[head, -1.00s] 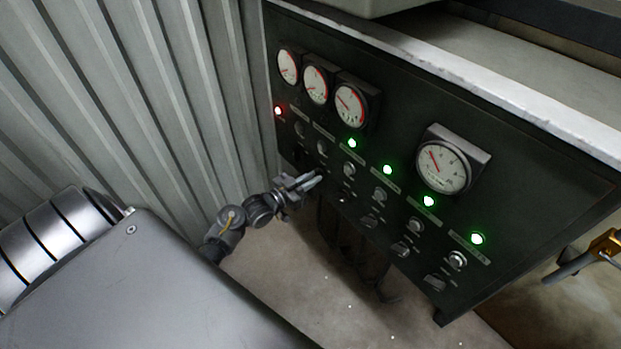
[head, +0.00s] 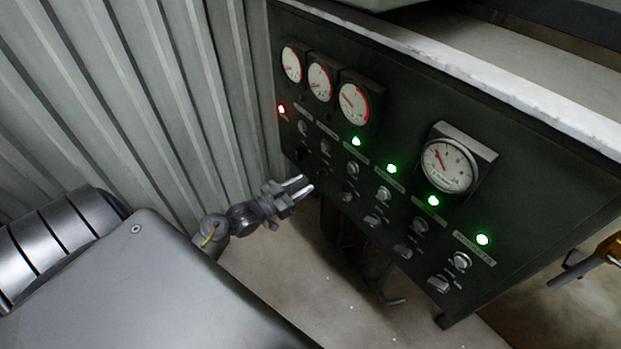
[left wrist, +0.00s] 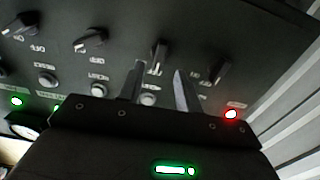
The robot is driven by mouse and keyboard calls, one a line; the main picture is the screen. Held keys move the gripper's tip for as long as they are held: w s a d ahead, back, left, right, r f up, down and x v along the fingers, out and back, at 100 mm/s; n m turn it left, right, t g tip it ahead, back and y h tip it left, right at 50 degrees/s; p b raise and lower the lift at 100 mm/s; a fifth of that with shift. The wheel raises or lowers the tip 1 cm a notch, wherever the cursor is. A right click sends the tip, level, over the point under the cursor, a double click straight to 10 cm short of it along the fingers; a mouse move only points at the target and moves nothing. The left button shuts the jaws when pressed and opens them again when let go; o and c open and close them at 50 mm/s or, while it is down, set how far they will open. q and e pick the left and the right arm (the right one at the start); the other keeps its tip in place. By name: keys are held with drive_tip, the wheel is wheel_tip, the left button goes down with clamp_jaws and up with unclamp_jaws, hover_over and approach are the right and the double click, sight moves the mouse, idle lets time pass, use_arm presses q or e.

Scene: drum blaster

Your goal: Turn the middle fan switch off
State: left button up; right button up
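The dark control panel (head: 520,230) carries a row of dark rotary switches below a row of round push buttons. The labels are too small to read, so I cannot tell which switch is the middle fan's. One switch (head: 348,196) sits below the third button from the left, and another (head: 373,221) is to its right. My left gripper (head: 306,183) is open and empty, in front of the panel's lower left part and apart from the switches. In the left wrist view its two fingers (left wrist: 158,85) are spread, with a switch (left wrist: 158,53) beyond them. My right gripper is not in view.
Above the buttons are several green lamps (head: 433,201), one red lamp (head: 281,109) and round gauges (head: 448,166). A corrugated wall (head: 170,90) stands close on the left. The floor (head: 330,290) below the panel is mostly clear.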

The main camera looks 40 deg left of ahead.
use_arm(q)
drive_tip(key=v, duration=0.5)
drive_tip(key=shift+s+a+b, duration=0.15)
drive_tip(key=shift+s+b, duration=0.15)
drive_tip(key=shift+b, duration=0.05)
drive_tip(key=s+a+f+n+g+y, duration=0.1)
drive_tip(key=s+f+g+y, duration=0.2)
drive_tip(key=f, duration=1)
drive_tip(key=s+f+n+g+y, duration=0.15)
drive_tip(key=s+f+g, duration=0.35)
drive_tip(key=f, duration=0.9)
drive_tip(key=s+d+f+g, duration=0.2)
drive_tip(key=s+d+f, duration=0.2)
drive_tip(key=s, duration=0.6)
drive_tip(key=s+d+f+m+g, duration=0.1)
drive_tip(key=s+d+f+g, duration=0.2)
drive_tip(key=s+f, duration=0.5)
drive_tip(key=s+d+f+g, duration=0.3)
drive_tip(key=s+d+f, duration=0.2)
drive_tip(key=s, duration=0.7)
drive_tip(key=shift+s+f+m+y, duration=0.35)
drive_tip(key=shift+s+f, duration=0.05)
drive_tip(key=shift+f, duration=0.55)
